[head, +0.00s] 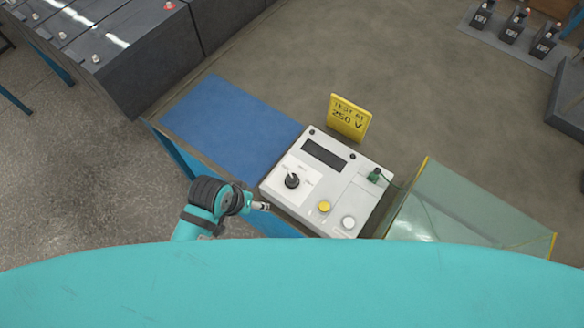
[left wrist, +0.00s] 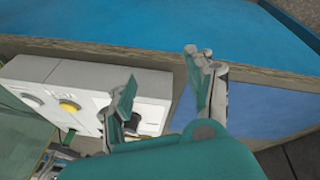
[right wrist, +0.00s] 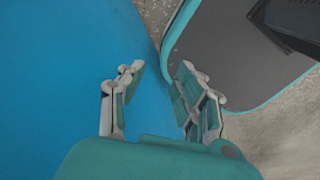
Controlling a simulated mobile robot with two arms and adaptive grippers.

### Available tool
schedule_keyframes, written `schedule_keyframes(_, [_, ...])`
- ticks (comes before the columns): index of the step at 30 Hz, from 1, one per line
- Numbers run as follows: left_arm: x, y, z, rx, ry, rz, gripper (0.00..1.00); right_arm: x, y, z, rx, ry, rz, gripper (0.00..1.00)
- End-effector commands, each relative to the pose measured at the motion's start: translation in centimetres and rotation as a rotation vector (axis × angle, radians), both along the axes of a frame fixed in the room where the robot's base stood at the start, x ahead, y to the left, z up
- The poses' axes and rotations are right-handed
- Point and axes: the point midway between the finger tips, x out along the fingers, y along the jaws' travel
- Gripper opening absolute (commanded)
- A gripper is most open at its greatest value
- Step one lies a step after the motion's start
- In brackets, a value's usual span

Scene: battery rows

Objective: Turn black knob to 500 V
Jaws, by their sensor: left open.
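The black knob (head: 292,181) sits on a pale dial plate at the left of the white tester (head: 341,191). Its dial markings are too small to read. My left gripper (head: 263,206) is open and empty, low beside the tester's near left edge, apart from the knob.
A yellow sign (head: 348,117) behind the tester reads "TEST AT 250 V". The tester has a dark display (head: 324,153), yellow button (head: 324,207), white button (head: 348,222) and green plug (head: 375,175). A clear yellow-edged panel (head: 440,205) stands right. A blue mat (head: 230,125) lies free left.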

Motion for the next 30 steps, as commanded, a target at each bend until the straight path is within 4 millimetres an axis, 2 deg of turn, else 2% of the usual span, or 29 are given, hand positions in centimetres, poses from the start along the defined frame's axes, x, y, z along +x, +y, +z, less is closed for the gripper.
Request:
schedule_keyframes(1, [1.2,-1.6,2.3,-0.024,-0.008,-0.025,0.55,0.3,0.0,0.7,0.001,-0.005,0.0,0.34])
schedule_keyframes(9, [4.3,-8.4,8.2,-0.084,0.045,-0.152,0.55,1.3,0.1,1.6,0.003,-0.021,0.0,0.34])
schedule_keyframes(12, [5.1,-10.5,11.1,-0.066,0.074,-0.215,0.55,1.3,0.1,2.2,0.002,-0.02,0.0,0.34])
schedule_keyframes(15, [5.7,-11.8,14.0,-0.004,0.112,-0.279,0.55,1.2,0.2,2.7,0.003,-0.019,-0.001,0.34])
schedule_keyframes(18, [6.1,-12.0,16.3,0.082,0.148,-0.32,0.55,1.0,0.3,3.2,0.005,-0.016,-0.001,0.34])
schedule_keyframes(22, [6.6,-11.4,18.3,0.187,0.176,-0.339,0.55,0.9,0.5,3.5,0.007,-0.013,-0.001,0.34])
schedule_keyframes(27, [6.9,-10.6,19.4,0.26,0.194,-0.34,0.55,0.8,0.6,3.7,0.007,-0.013,-0.002,0.34])
schedule_keyframes(30, [6.9,-10.5,18.8,0.27,0.2,-0.338,0.55,0.8,0.5,3.8,0.007,-0.012,-0.002,0.34])
